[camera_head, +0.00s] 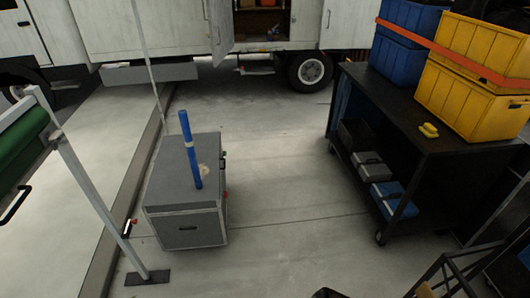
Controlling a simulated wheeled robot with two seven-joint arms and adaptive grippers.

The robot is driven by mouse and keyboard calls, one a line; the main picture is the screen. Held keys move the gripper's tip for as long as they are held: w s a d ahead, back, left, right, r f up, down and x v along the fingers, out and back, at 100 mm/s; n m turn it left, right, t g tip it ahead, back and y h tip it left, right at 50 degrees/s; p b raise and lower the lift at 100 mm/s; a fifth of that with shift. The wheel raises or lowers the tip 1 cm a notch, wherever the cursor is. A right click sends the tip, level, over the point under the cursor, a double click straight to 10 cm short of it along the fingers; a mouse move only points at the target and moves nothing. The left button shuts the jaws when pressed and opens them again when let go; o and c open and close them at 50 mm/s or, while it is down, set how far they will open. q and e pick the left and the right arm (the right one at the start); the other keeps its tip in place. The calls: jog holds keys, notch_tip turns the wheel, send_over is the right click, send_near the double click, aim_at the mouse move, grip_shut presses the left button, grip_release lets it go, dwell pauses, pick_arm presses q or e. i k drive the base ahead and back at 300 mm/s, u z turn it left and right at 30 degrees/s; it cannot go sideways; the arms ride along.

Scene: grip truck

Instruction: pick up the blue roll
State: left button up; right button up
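The blue roll (190,150) is a long, thin blue cylinder. It appears to stand upright on top of a grey box-like cabinet (170,190), with its lower end near the front part of the lid. Its upper end shows against the floor behind the cabinet. A small beige round item (203,169) sits close beside its lower right side; I cannot tell whether they touch. Neither of my grippers shows in this view. Nothing holds the roll.
A dark cart (437,143) with yellow (465,95) and blue crates (393,55) stands on the right. A metal post (95,195) stands left of the cabinet. A white truck (270,45) is behind. The floor between cabinet and cart is clear.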

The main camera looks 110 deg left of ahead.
aim_at(183, 117)
jog(key=u, duration=4.65)
jog(key=i, duration=0.75)
jog(key=u, duration=0.45)
jog(key=i, duration=1.25)
